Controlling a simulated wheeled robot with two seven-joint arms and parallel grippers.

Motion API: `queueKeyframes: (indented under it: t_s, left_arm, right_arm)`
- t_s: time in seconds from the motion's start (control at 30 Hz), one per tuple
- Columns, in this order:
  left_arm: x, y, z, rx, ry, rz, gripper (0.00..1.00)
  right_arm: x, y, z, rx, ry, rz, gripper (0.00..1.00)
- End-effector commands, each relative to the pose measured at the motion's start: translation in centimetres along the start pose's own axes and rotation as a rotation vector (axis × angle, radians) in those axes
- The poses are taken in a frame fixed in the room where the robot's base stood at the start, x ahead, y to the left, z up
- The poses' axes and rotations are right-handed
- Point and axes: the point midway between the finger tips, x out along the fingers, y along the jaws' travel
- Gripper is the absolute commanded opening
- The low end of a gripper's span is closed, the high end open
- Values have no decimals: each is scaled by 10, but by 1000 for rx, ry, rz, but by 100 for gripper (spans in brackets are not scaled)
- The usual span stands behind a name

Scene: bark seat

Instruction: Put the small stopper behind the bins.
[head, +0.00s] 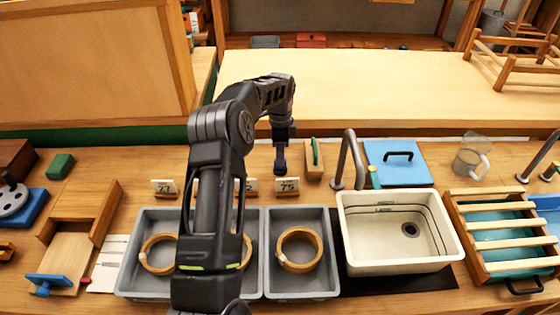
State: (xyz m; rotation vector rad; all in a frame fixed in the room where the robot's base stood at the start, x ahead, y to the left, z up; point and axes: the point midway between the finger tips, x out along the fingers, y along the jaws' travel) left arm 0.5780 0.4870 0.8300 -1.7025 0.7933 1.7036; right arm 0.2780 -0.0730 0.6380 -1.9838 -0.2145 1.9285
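Grey bins stand side by side at the front middle; the left part (133,262) and the right bin (303,285) show. Wooden rings lie in them, such as the ring (299,250) in the right bin. My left gripper (280,171) points down just behind the bins, near the card marked 75. Its fingertips are small and dark, and I cannot tell whether they hold anything. My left arm hides the middle of the bins. I cannot clearly identify the small stopper. My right gripper is not in view.
Number cards (287,185) stand along the bins' back edge. A green-and-wood block (314,160) and a tap (349,160) stand right of the gripper. A white sink (400,262), blue board (398,176) and slatted crate (500,230) lie further right. A wooden tray (105,215) is left.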

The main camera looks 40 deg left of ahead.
Motion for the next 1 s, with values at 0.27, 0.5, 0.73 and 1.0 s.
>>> queueKeyframes:
  t_s: [0.27,0.5,0.73,1.0]
  left_arm:
    - [-59,-1,0,-1,2,-5,36]
    - [-86,0,0,-1,1,-1,36]
    - [-88,0,0,0,1,0,36]
    - [-88,0,0,-1,0,0,36]
  right_arm:
    - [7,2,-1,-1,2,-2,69]
    - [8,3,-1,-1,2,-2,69]
    - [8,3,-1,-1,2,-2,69]
    - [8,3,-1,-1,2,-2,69]
